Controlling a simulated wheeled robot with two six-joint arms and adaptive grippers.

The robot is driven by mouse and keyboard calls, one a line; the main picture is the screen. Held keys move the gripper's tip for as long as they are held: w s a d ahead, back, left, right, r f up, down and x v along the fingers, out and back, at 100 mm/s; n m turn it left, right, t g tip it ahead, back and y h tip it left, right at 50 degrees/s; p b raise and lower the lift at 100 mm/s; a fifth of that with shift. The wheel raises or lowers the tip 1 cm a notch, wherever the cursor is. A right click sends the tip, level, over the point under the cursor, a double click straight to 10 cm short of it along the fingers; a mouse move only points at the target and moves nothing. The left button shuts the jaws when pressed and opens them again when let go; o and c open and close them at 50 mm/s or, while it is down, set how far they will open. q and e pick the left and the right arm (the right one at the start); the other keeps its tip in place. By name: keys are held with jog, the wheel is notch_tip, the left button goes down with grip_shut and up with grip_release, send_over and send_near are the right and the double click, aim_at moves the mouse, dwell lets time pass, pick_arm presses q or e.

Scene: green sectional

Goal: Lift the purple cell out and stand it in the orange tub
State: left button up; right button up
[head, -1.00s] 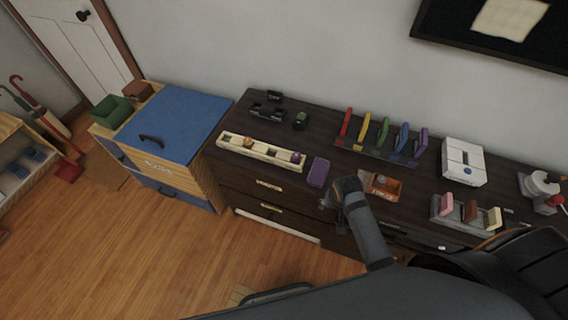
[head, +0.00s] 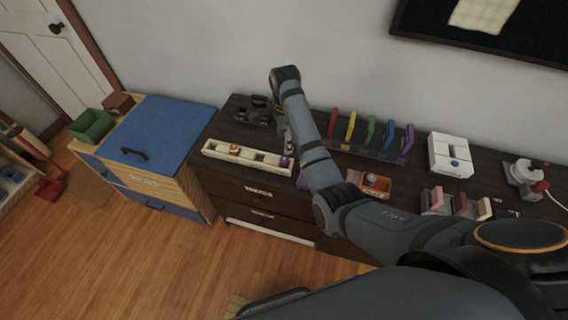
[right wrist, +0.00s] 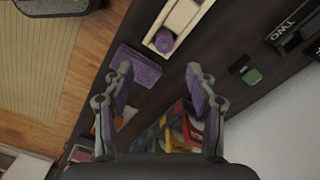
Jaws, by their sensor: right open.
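The purple cell (head: 284,162) is upright in the right end of a long cream rack (head: 222,151); it also shows in the right wrist view (right wrist: 164,42). My right gripper (head: 287,146) hangs down close to the purple cell, small and partly hidden in the head view. In the right wrist view its open fingers (right wrist: 158,70) are apart with nothing between them. A purple block (right wrist: 138,69) lies by the left finger. My left gripper is not in view.
Coloured upright panels (head: 370,132) stand in a row behind the tub. A white box (head: 450,154) and a rack of pink, brown and cream pieces (head: 455,204) are to the right. Dark holders (head: 252,114) stand behind the cream rack.

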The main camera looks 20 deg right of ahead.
send_over(284, 158)
jog(key=f, duration=0.3)
jog(key=s+f, duration=0.1)
jog(key=f, duration=0.4)
jog(key=w+f+p, duration=0.1)
jog(key=f, duration=0.1)
jog(key=shift+f, duration=0.25)
jog(key=shift+s, duration=0.1)
grip_shut()
